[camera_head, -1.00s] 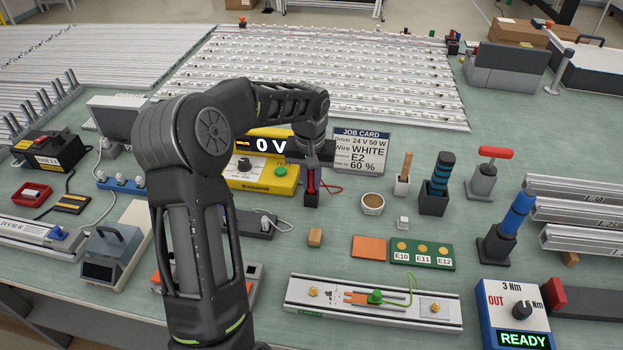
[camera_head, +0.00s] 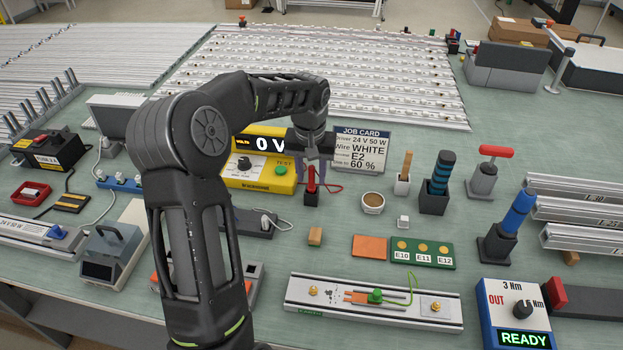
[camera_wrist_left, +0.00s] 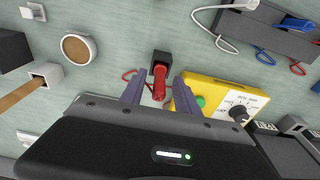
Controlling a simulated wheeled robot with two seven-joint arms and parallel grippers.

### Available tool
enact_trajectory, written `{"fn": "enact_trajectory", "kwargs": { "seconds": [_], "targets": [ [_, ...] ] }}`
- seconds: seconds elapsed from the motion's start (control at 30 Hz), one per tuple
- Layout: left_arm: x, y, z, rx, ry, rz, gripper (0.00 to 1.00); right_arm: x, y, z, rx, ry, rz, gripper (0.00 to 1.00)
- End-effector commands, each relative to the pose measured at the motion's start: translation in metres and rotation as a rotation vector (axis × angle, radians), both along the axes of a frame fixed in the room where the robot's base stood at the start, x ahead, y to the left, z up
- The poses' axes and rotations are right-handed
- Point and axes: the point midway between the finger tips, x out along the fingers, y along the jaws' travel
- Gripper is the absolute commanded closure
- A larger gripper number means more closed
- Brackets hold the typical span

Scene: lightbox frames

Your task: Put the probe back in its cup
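The red probe (camera_head: 311,179) stands upright in its small black cup (camera_head: 311,199) beside the yellow meter. In the left wrist view the probe (camera_wrist_left: 160,82) reaches out of the cup (camera_wrist_left: 162,58). My left gripper (camera_head: 312,175) is above the cup, with its purple fingers apart on either side of the probe. In the left wrist view the left gripper (camera_wrist_left: 159,92) shows a gap on both sides of the probe, so it is open. The red lead runs from beside the probe. My right gripper is not in view.
The yellow meter (camera_head: 262,174) reading 0 V stands left of the cup, and the job card (camera_head: 362,152) is behind. A round bowl (camera_head: 373,203) and a holder with a wooden handle (camera_head: 402,186) stand to the right.

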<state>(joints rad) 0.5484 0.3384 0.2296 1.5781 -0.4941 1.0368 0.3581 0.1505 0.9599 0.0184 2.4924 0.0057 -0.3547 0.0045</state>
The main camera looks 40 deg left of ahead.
Motion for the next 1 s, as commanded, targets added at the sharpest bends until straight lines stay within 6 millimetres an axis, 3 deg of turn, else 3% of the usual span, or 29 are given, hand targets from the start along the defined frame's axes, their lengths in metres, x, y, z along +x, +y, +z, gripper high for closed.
{"fn": "enact_trajectory", "kwargs": {
  "seconds": [0.3,0.5,1.0],
  "targets": [
    [-0.006,-0.004,0.065,0.001,-0.005,-0.001,0.62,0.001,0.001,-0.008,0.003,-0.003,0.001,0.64],
    [-0.01,-0.006,0.093,0.0,-0.001,-0.001,0.62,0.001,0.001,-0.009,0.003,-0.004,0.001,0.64],
    [-0.011,-0.006,0.099,-0.001,0.0,-0.001,0.62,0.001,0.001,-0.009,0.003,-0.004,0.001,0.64]
  ]
}}
